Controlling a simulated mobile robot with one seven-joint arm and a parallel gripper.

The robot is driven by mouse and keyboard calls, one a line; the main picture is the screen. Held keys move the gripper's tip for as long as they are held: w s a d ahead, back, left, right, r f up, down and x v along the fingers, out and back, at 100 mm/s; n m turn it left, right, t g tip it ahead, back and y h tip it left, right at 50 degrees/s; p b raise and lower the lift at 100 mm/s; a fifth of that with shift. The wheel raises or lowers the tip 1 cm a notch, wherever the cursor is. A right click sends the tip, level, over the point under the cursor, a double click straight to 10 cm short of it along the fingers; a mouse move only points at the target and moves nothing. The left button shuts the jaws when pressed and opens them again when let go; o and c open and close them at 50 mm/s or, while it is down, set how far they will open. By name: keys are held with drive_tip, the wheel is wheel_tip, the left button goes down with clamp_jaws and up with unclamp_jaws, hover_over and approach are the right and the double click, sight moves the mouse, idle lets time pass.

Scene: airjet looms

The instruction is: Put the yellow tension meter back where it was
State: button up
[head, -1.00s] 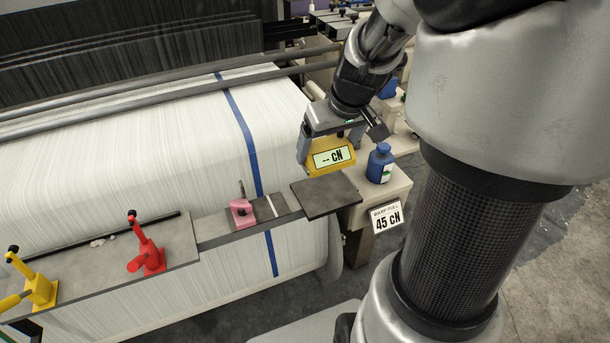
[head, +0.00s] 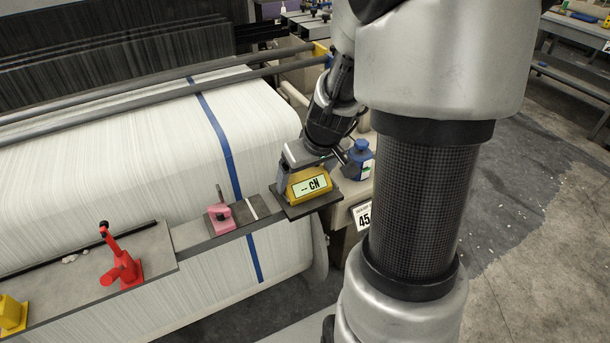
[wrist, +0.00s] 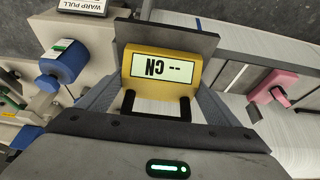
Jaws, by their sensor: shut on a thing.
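The yellow tension meter (head: 310,187) shows "-- cN" on its display. It also shows in the wrist view (wrist: 135,56), gripped from its sides. My gripper (head: 300,178) is shut on the meter. The meter is low over the dark square plate (head: 296,212) at the right end of the rail. In the wrist view the plate (wrist: 195,40) lies behind the meter. I cannot tell whether the meter rests on the plate or is just above it.
A blue bottle (head: 361,157) stands close right of my gripper. A pink clamp (head: 220,216) sits on the rail to the left, with a red clamp (head: 122,267) farther left. White warp threads (head: 130,140) fill the loom behind.

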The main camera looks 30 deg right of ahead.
drive_tip(key=o, duration=1.4)
drive_tip(key=shift+r+p, duration=0.3)
drive_tip(key=p+v, duration=0.1)
drive_tip(key=v, duration=1)
drive_tip(key=shift+s+r+p, duration=0.2)
drive_tip(key=shift+r+p, duration=0.05)
drive_tip(key=shift+p, duration=0.15)
